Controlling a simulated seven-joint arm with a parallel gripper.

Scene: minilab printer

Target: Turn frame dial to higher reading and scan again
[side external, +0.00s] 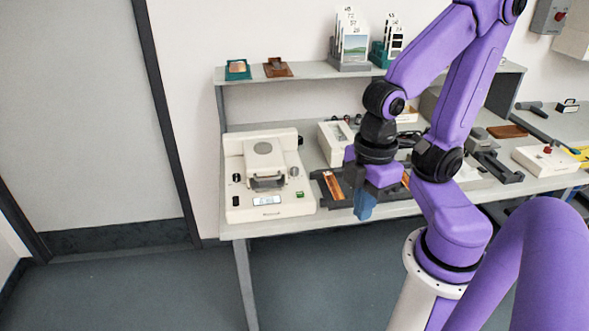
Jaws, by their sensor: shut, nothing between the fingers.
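A cream machine (240,160) stands at the left end of the bench. It has a small lit display (267,200), a green button (299,194), and small dark controls (236,178) on its left front. Which control is the frame dial, and what the display reads, are too small to tell. My gripper (365,210), with blue fingers, is shut and empty. It points down at the front edge of the bench, right of the machine and apart from it in the picture.
A dark tray-like holder with a copper-coloured strip (333,186) lies between the machine and my gripper. Another cream box (330,140) stands behind. A shelf (300,79) above holds numbered picture cards (352,45) and small pads. My arm hides part of the bench's middle.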

